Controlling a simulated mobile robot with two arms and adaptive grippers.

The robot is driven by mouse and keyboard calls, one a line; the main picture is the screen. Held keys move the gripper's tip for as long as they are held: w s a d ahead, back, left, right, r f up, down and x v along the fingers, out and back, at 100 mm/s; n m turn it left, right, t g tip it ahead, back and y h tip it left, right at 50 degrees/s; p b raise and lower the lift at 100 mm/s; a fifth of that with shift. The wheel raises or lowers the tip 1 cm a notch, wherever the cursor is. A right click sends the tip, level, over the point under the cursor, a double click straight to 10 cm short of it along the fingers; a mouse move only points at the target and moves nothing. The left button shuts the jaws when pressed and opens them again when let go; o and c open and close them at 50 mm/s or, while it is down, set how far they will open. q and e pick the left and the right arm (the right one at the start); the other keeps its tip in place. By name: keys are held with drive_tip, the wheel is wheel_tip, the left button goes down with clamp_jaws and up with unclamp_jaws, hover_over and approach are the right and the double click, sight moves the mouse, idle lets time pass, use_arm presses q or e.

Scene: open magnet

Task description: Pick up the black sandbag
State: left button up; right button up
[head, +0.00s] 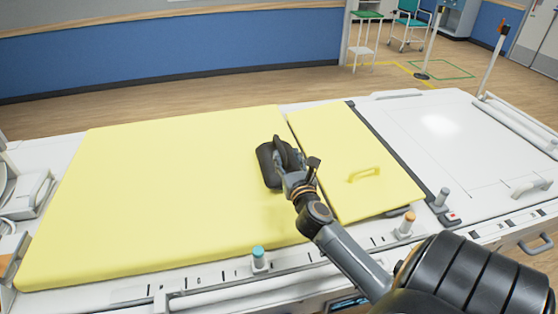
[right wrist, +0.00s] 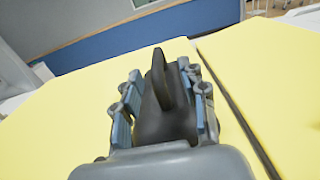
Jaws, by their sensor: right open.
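The black sandbag (head: 267,164) lies on the large yellow pad (head: 150,190), near the pad's right edge. It has a raised strap or handle on top. In the right wrist view the sandbag (right wrist: 163,115) sits between the two fingers of my right gripper (right wrist: 163,103). The fingers are open, one on each side of it, and I cannot tell whether they touch it. In the head view my right gripper (head: 288,165) reaches over the sandbag from the lower right and hides part of it. My left gripper is out of view.
A smaller yellow panel (head: 345,150) with a handle lies right of the pad, across a narrow gap. A teal knob (head: 258,257) and an orange knob (head: 406,224) stand along the table's front edge. The white surface (head: 440,130) at the right is clear.

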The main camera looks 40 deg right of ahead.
sight(277, 138)
drive_tip(key=shift+x, duration=0.8)
drive_tip(key=shift+w+d+f, duration=0.1)
drive_tip(key=shift+w, duration=0.2)
drive_tip(key=shift+w+d, duration=0.1)
drive_tip(key=shift+w, duration=0.1)
drive_tip(key=x, duration=0.4)
drive_tip(key=shift+w+a+f+p, duration=0.1)
drive_tip(key=shift+w+a+p, duration=0.1)
drive_tip(key=shift+p, duration=0.15)
drive_tip(key=shift+w+d, duration=0.15)
drive_tip(key=shift+w, duration=0.15)
drive_tip(key=shift+w+d+f, duration=0.1)
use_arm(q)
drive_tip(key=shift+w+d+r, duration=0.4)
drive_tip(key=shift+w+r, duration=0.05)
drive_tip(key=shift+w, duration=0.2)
use_arm(e)
clamp_jaws()
